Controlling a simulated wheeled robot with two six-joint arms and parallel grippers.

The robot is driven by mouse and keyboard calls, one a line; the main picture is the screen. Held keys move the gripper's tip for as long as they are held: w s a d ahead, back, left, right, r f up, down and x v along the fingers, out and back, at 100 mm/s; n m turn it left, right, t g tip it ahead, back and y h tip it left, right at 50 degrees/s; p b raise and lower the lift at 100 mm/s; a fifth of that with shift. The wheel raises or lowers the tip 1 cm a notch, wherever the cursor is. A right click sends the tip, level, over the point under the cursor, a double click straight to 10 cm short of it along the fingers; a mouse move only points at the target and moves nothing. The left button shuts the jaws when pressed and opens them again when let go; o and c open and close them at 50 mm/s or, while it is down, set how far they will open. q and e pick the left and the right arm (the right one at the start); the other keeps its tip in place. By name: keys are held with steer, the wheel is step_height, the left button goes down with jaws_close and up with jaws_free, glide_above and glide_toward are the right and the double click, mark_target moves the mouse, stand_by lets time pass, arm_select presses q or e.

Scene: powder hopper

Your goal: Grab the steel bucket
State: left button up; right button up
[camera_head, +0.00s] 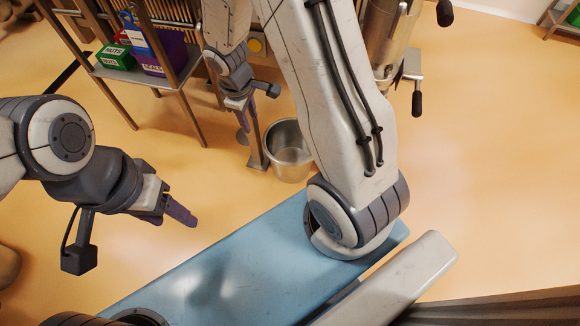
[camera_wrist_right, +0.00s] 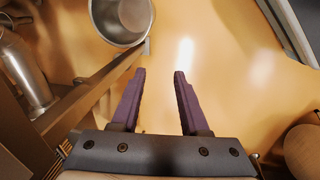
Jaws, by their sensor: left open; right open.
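The steel bucket (camera_head: 290,152) stands upright and open-topped on the floor, beyond the blue part of my body. In the right wrist view the bucket (camera_wrist_right: 122,22) is at the top, left of centre, partly cut off by the frame. My right gripper (camera_head: 245,118) is left of the bucket in the head view and apart from it. Its purple fingers (camera_wrist_right: 160,72) are spread with nothing between them. My left gripper (camera_head: 180,212) is further left and nearer, over the floor, open and not touching the bucket.
A steel hopper (camera_head: 388,35) with black-handled levers stands behind, right of the bucket. A brown post (camera_head: 257,145) with a foot plate stands just left of the bucket. A shelf (camera_head: 125,75) holds green and purple boxes at the upper left. Floor on the right is clear.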

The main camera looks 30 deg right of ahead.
steer(key=b, duration=1.3)
glide_toward(284, 169)
steer(key=shift+n, duration=0.4)
steer(key=f+b, duration=0.4)
steer(key=b, duration=0.1)
steer(key=w+d+f+b, duration=0.1)
steer(key=f+b, duration=0.1)
steer(key=shift+f+b, duration=0.3)
steer(key=shift+f, duration=0.1)
steer(key=shift+r, duration=0.1)
steer(key=shift+s, duration=0.1)
jaws_close()
